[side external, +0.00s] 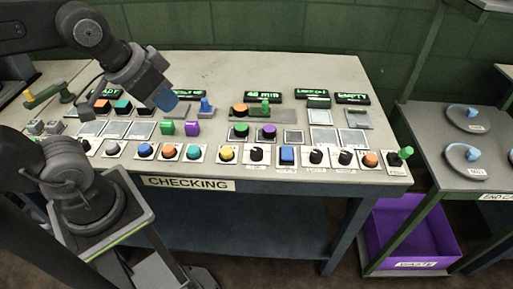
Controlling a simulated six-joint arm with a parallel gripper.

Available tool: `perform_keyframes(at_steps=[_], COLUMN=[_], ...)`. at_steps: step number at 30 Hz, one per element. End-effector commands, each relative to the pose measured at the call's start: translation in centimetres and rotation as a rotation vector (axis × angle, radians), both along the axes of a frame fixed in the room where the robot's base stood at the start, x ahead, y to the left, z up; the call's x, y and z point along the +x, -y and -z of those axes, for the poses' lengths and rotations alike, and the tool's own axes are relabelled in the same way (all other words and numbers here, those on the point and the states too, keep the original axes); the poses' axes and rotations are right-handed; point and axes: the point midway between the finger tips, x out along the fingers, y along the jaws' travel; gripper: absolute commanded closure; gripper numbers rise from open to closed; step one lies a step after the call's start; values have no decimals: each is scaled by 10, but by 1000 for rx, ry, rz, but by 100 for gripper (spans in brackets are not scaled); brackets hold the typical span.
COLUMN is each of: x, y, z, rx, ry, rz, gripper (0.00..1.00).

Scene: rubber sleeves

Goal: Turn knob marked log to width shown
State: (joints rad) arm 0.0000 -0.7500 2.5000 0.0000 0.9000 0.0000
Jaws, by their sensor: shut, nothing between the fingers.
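Three black knobs stand on white labelled plates along the front row of the table: a left one (257,153), a middle one (316,156) and a right one (347,157). Their labels are too small to read, so I cannot tell which is marked log. A display with green characters (265,95) sits at the back; its text is not clearly legible. My gripper (167,103) is shut and empty, with blue tips above the left part of the panel, apart from the black knobs.
Several coloured buttons, including a yellow one (227,153), and a blue rocker (288,155) share the front row. A green-tipped lever (405,154) stands at the right end. Green and purple blocks (192,129) sit behind. A purple bin (410,235) is low at right.

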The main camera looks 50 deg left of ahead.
Motion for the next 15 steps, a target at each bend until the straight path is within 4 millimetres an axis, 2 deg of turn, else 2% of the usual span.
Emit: perform_keyframes(at_steps=[9,15], x=[0,11], y=[0,1], z=[0,-1], rx=[0,-32], ry=[0,-32], rz=[0,-56], gripper=[100,81])
